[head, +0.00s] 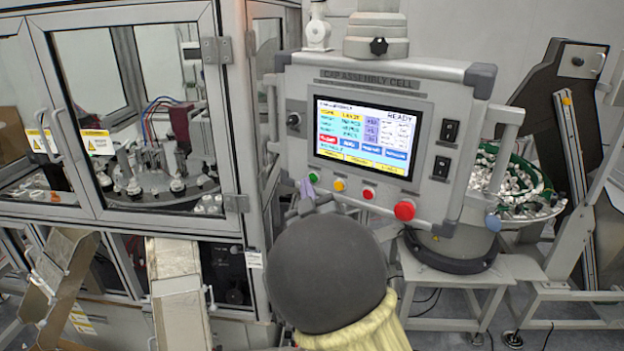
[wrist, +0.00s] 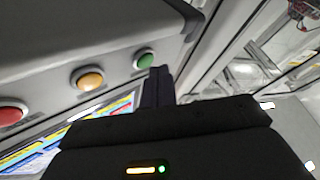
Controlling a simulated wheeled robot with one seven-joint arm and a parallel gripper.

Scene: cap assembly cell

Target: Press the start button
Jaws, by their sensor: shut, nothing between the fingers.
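The green button (head: 313,177), which I take to be the start button, is leftmost in a row along the lower edge of the control panel (head: 299,88). It also shows in the wrist view (wrist: 145,60), round and domed. My gripper (wrist: 159,72) is shut and empty, with its dark fingertips just beside the green button. Whether they touch it I cannot tell. In the head view my gripper (head: 306,188) shows only in part at the button's lower left, with the rest behind my arm.
Beside the green button are a yellow button (head: 339,185), a red button (head: 368,193) and a larger red knob (head: 404,210). The screen (head: 364,137) reads READY. A glass-doored machine (head: 130,215) stands left, a parts bowl (head: 530,212) right.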

